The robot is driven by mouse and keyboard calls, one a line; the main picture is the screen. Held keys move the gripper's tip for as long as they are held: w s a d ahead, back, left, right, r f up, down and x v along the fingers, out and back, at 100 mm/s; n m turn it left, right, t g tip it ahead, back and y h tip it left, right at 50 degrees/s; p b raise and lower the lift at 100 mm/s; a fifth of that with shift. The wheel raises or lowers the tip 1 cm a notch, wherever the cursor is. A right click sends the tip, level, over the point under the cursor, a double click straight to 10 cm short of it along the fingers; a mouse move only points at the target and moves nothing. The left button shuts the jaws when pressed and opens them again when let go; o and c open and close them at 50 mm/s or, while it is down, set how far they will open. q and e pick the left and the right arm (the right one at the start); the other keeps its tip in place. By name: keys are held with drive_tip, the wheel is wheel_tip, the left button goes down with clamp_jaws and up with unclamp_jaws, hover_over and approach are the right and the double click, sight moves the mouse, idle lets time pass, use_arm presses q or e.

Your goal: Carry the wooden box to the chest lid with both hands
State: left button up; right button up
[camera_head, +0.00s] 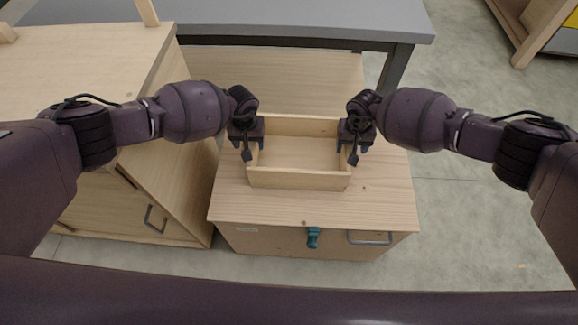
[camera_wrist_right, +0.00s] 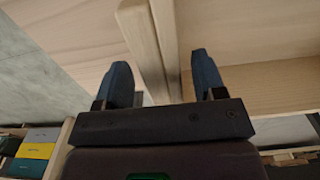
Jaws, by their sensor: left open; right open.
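The open wooden box (camera_head: 298,180) rests on the wooden chest lid (camera_head: 384,196), near its middle. My left gripper (camera_head: 248,150) is open at the box's left wall. My right gripper (camera_head: 352,150) is open at the box's right wall. In the right wrist view, the box's wall (camera_wrist_right: 150,50) runs between the two spread fingers of my right gripper (camera_wrist_right: 160,85). I cannot tell whether any finger touches the wall. The box looks empty.
A teal latch (camera_head: 313,238) and a metal handle (camera_head: 370,237) are on the chest's front. A wooden cabinet (camera_head: 90,60) stands at the left. A grey table (camera_head: 300,18) stands behind. Lid surface is bare in front of the box, and open floor (camera_head: 470,210) lies at the right.

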use_arm(q)
drive_tip(key=shift+r, duration=0.1)
wheel_tip(320, 180, up, 12)
use_arm(e)
wheel_tip(320, 180, up, 12)
idle(1.0)
idle(0.5)
